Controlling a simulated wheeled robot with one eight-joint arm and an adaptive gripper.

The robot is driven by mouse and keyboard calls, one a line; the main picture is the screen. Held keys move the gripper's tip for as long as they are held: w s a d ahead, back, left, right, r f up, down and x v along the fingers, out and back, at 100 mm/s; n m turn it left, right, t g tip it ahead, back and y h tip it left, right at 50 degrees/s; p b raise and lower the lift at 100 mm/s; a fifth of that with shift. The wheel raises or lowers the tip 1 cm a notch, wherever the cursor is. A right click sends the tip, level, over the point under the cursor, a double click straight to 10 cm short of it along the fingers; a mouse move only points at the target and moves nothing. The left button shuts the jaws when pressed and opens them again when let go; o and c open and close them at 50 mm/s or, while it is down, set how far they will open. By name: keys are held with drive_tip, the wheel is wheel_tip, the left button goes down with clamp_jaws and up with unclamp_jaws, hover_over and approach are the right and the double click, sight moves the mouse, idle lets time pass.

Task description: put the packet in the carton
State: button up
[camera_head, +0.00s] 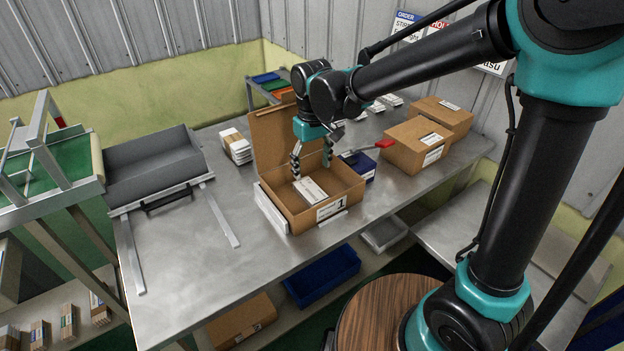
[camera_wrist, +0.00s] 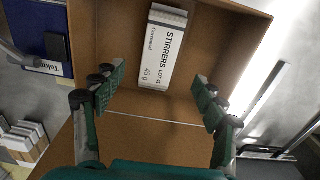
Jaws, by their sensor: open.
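A white packet (camera_head: 310,190) lies flat on the floor of an open brown carton (camera_head: 303,221) on the metal table. In the wrist view the packet (camera_wrist: 165,48) shows the print "STIRRERS" and lies between the carton walls (camera_wrist: 232,45). My gripper (camera_head: 311,162) is over the carton, with its fingers reaching down towards the opening. In the wrist view my gripper (camera_wrist: 159,78) has its fingers spread wide, with nothing between them. The packet's near end is just beyond the fingertips. A tall carton flap (camera_head: 272,135) stands up at the back.
A dark blue box (camera_head: 361,167) and a red-handled tool (camera_head: 383,144) are right of the carton. Closed brown boxes (camera_head: 404,158) stand farther right. A stack of white packets (camera_head: 236,147) is at the back left. A grey tray (camera_head: 150,168) is at left. The table's front left is clear.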

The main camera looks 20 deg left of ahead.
drive_tip(key=shift+r, duration=1.7)
